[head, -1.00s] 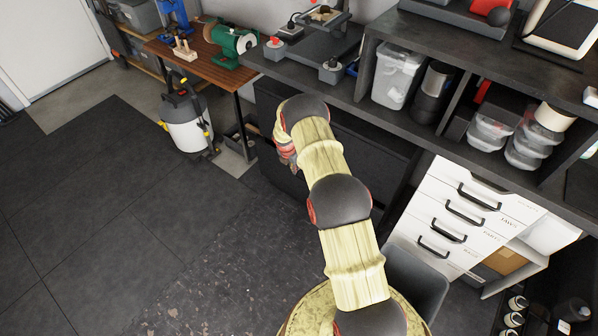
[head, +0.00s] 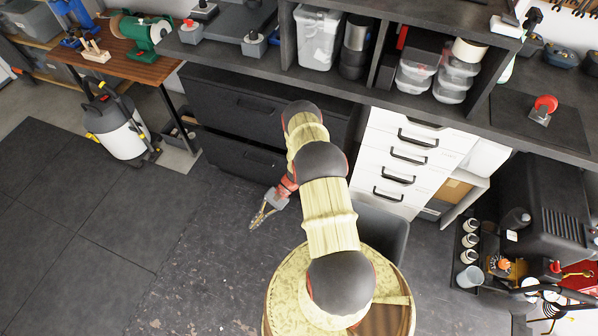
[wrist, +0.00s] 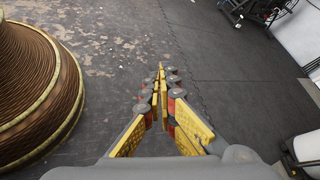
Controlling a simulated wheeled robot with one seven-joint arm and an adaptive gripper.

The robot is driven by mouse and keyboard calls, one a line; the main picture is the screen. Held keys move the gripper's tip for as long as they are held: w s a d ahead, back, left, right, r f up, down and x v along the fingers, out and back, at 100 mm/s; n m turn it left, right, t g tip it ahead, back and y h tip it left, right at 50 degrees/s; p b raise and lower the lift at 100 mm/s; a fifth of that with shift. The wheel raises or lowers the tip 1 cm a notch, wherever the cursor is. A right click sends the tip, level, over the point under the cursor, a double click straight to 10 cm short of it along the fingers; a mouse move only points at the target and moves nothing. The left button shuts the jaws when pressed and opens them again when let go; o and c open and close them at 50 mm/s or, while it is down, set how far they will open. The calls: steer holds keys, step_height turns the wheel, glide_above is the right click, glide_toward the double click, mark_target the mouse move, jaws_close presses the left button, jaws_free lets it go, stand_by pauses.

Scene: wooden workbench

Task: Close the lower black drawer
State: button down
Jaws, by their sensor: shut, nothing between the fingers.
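The black drawer unit stands under the bench in the head view, with an upper drawer (head: 233,106) and a lower black drawer (head: 238,158), each with a dark handle. My arm hides the right part of both fronts. I cannot tell for sure whether the lower drawer's front sits flush or stands slightly out. My gripper (head: 260,218) is over the floor in front of the lower drawer, apart from it and pointing down and left. In the wrist view my gripper (wrist: 160,80) is shut and empty, with bare floor beyond its tips. The drawers are not in that view.
A white drawer cabinet (head: 402,160) stands right of the black unit, with a grey bin (head: 380,230) before it. A vacuum cleaner (head: 122,130) stands at the left. The dark floor (head: 110,230) at the left is clear. The bench (head: 420,110) overhangs the drawers.

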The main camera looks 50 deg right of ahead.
steer(key=w+d+r+m+t+h, duration=0.1)
steer(key=d+m+t+h, duration=0.15)
steer(key=m+t, duration=0.4)
steer(key=w+d+m+t+h, duration=0.1)
steer(key=w+d+m+t, duration=0.15)
steer(key=m, duration=0.75)
steer(key=d+r+m+t+h, duration=0.15)
steer(key=d+m+t, duration=0.3)
steer(key=m, duration=0.45)
steer(key=s+d+f+m+t+h, duration=0.1)
steer(key=s+d+f+m+h, duration=0.1)
steer(key=s+d+m+h, duration=0.5)
steer(key=s+d+f+m+t+h, duration=0.1)
steer(key=s+d+f+m+h, duration=0.15)
steer(key=d+m+h, duration=0.75)
steer(key=w+d+m+y+b, duration=0.1)
steer(key=w+d+b, duration=0.3)
steer(key=w, duration=0.5)
steer(key=shift+w+d+r+m+y, duration=0.2)
steer(key=shift+d+r+m+y, duration=0.1)
steer(key=shift+d+m, duration=0.45)
steer(key=shift+g, duration=0.25)
